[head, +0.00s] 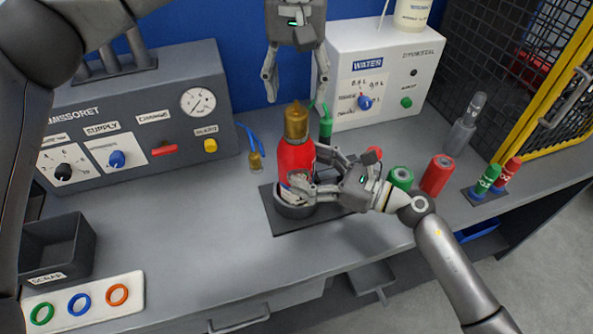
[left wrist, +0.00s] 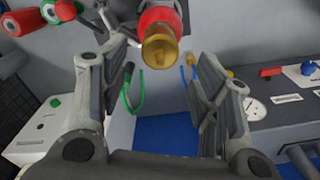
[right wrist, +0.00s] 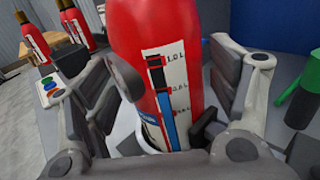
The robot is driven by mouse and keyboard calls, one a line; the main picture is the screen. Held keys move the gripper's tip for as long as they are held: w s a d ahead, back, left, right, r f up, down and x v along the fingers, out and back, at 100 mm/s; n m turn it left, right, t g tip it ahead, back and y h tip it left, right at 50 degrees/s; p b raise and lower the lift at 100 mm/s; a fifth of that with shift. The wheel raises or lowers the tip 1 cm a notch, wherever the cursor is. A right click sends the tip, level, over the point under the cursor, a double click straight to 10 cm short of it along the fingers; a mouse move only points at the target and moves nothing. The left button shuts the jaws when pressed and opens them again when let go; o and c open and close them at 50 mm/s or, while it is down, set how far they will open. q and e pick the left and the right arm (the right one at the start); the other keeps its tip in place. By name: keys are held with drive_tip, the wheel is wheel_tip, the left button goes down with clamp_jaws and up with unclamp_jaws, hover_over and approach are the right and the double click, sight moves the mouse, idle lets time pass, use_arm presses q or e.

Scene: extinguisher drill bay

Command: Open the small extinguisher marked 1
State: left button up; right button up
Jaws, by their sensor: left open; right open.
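A red extinguisher (head: 295,158) with a brass cap (head: 296,121) stands upright in a round grey holder (head: 294,211) on a dark plate (head: 326,220). I cannot make out a number 1 on it. My left gripper (head: 297,95) is open, above and around the line of the cap, apart from it; the cap shows between its fingers in the left wrist view (left wrist: 159,50). My right gripper (head: 310,172) is open, with its fingers on either side of the red body. The right wrist view shows the body's white level strip (right wrist: 168,100) with litre marks between the fingers.
A grey console (head: 135,120) stands at the left and a white WATER box (head: 385,75) behind. A scrap bin (head: 58,250) and coloured rings (head: 80,303) are front left. The front-middle bench is clear.

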sight(296, 111)
use_arm(q)
drive_tip(key=shift+w+f, duration=0.1)
drive_tip(key=shift+w, duration=0.1)
drive_tip(key=shift+s, duration=0.1)
use_arm(e)
drive_tip(key=shift+x, duration=3.25)
drive_tip(key=c, duration=1.6)
use_arm(q)
drive_tip(key=shift+d+m, duration=0.1)
drive_tip(key=shift+m, duration=0.3)
use_arm(e)
clamp_jaws()
use_arm(q)
drive_tip(key=m, duration=0.3)
drive_tip(key=shift+f+m, duration=0.4)
drive_tip(key=shift+f, duration=0.15)
wheel_tip(296, 111, down, 7)
drive_tip(key=shift+r, duration=0.1)
